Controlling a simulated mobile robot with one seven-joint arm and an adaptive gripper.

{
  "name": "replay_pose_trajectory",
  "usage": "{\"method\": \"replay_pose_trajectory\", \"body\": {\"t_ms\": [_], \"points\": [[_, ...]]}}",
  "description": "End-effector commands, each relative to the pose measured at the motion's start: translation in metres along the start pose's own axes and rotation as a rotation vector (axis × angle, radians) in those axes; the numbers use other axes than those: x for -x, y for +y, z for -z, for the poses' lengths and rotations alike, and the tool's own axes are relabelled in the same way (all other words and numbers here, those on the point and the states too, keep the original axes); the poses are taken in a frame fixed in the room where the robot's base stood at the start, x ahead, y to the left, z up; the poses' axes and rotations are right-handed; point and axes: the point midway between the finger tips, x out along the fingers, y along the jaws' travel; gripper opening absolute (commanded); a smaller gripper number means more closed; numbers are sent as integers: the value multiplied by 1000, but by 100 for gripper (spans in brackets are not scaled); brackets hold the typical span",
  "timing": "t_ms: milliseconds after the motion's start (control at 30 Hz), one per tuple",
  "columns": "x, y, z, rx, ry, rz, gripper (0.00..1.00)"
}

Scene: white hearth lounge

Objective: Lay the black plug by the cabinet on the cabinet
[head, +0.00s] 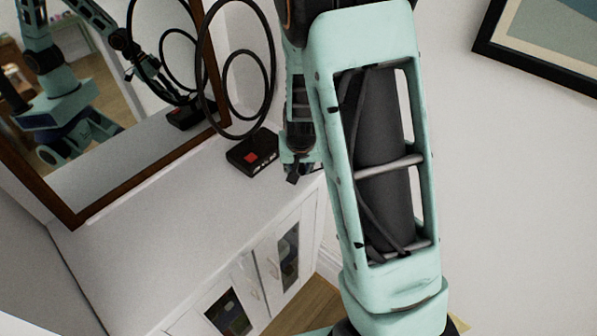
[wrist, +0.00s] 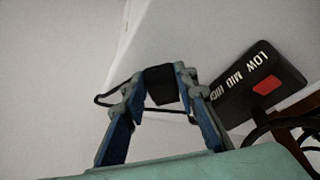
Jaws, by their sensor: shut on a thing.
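The black plug (wrist: 162,86) is between the fingertips of my gripper (wrist: 160,88), which is shut on it. A thin black cord loops out to the left of the fingers in the wrist view. My gripper (head: 296,168) and the dark plug (head: 292,178) show at the cabinet top's right end, partly behind my arm. The cabinet top also shows in the wrist view (wrist: 210,35). I cannot tell whether the plug touches the top.
A black device base (head: 252,151) with a red switch and tall black rings (head: 247,85) stands on the cabinet close to my gripper. Its base reads LOW MID in the wrist view (wrist: 255,85). A brown-framed mirror (head: 150,165) is behind. The cabinet's front left top is clear.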

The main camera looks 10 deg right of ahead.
Motion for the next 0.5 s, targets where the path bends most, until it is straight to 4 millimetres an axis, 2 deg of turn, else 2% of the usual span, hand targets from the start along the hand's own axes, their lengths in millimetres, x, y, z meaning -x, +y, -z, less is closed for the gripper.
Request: {"method": "replay_pose_trajectory", "body": {"t_ms": [333, 367, 500], "points": [[-4, 0, -1, 0, 1, 0, 2], [-3, 0, -1, 0, 1, 0, 29], [-2, 0, -1, 0, 0, 0, 44]]}}
